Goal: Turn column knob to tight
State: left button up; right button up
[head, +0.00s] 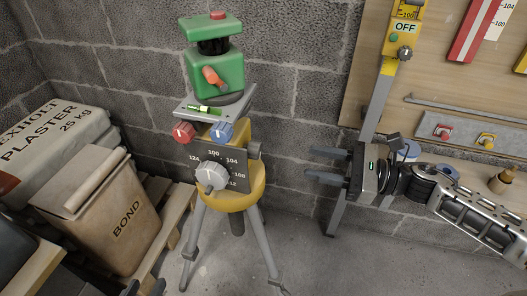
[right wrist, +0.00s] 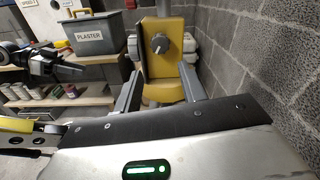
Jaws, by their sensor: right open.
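A yellow tripod head (head: 238,196) stands on grey legs. A small grey knob (head: 254,149) sits on its right side; I take it for the column knob. In the right wrist view this grey knob (right wrist: 160,43) faces me on the yellow body, straight ahead beyond the fingers. No tight mark is readable by it. My right gripper (head: 309,165) is open and empty, right of the tripod, pointing left at it, apart from the knob. It also shows in the right wrist view (right wrist: 161,80).
A larger grey dial (head: 211,177), a red knob (head: 183,131) and a blue knob (head: 221,131) face front. A green instrument (head: 215,75) tops the tripod. Plaster bags (head: 52,140) and a BOND sack (head: 125,222) stand left. A block wall (head: 312,60) lies behind.

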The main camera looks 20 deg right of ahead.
aim_at(261, 152)
jog(key=p+x, duration=0.1)
jog(key=x, duration=1)
jog(key=shift+w+a, duration=0.25)
jog(key=shift+a, duration=0.05)
jog(key=shift+c, duration=0.3)
jog(key=c, duration=0.6)
